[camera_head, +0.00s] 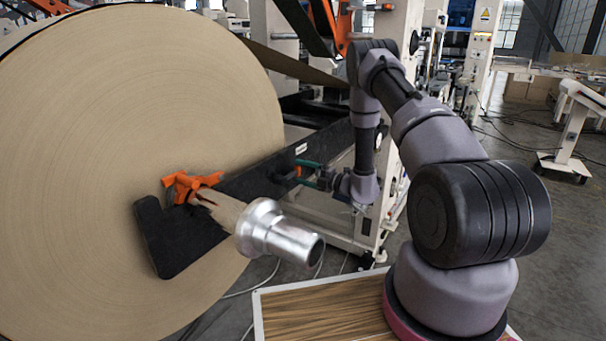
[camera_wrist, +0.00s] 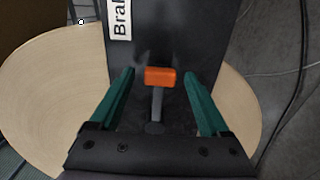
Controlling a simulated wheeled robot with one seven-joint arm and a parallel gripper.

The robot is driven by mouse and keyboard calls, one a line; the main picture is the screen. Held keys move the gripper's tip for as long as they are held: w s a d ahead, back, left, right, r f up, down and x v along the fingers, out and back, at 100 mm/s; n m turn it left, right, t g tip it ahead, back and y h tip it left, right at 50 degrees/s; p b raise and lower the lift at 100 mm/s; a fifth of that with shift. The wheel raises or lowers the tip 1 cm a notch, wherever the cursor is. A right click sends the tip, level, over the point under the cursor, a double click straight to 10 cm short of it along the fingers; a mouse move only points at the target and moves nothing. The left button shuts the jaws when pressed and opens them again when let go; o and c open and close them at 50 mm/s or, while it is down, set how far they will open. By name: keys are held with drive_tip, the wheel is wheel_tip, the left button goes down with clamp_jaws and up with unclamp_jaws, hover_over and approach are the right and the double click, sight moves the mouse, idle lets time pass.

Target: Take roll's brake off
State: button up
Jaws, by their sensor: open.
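The large brown kraft roll (camera_head: 95,130) fills the left of the head view, with a silver shaft end (camera_head: 285,240) sticking out of its middle. A black arm (camera_head: 235,180) runs from the shaft up to the right. In the wrist view, an orange brake lever knob (camera_wrist: 160,77) on a grey stem stands on the black arm (camera_wrist: 180,30), below a white label (camera_wrist: 119,18) reading "Bra", the rest cut off. My gripper (camera_wrist: 160,85) is open, its green fingers on either side of the knob with gaps. My gripper also shows in the head view (camera_head: 299,169).
An orange clamp (camera_head: 190,186) sits at the shaft by the roll's face. A white machine frame (camera_head: 385,150) stands close behind my arm. Cables lie on the grey floor below.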

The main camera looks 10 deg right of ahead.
clamp_jaws()
idle(1.3)
